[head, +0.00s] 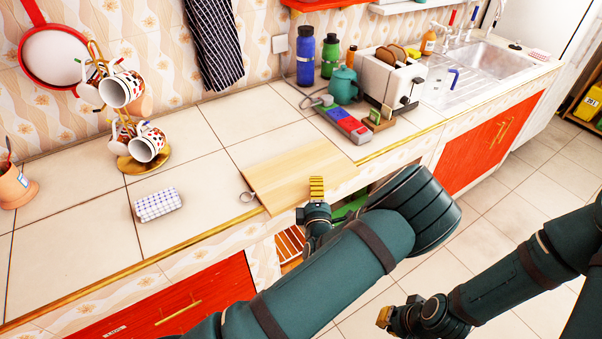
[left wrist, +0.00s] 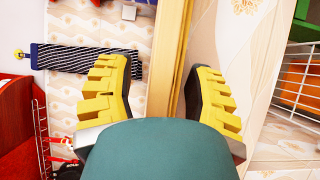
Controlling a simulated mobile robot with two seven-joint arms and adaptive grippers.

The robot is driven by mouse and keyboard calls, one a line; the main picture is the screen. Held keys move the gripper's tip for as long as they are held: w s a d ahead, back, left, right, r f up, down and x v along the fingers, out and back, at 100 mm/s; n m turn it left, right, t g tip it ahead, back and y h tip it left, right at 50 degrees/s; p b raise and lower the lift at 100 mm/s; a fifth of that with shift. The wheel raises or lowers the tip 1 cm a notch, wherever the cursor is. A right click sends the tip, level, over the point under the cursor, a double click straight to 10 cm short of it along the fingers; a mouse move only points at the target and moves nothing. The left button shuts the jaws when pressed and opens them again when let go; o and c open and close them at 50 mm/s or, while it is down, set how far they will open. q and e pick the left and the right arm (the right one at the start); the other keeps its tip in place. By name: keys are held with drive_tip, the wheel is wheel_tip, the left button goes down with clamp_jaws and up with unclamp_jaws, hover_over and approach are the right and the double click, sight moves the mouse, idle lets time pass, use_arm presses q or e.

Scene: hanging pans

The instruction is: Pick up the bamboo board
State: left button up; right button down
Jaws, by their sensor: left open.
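The bamboo board (head: 292,176) is a pale wooden rectangle lying flat on the tiled counter, with its near edge at the counter's front edge. My left gripper (head: 316,190) is at the board's near right edge, with a yellow finger pad showing above the board. In the left wrist view, my left gripper (left wrist: 166,95) is open, with a pad on each side of a wooden edge that looks like the board's (left wrist: 176,60). Whether the pads touch it I cannot tell. My right gripper (head: 384,317) hangs low over the floor, away from the board; its jaws are unclear.
A checked white box (head: 158,205) and a mug stand (head: 126,120) with several mugs are left of the board. A metal ring lies at the board's left edge.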

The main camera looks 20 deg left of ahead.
use_arm(q)
clamp_jaws()
drive_tip(key=shift+r, duration=0.2)
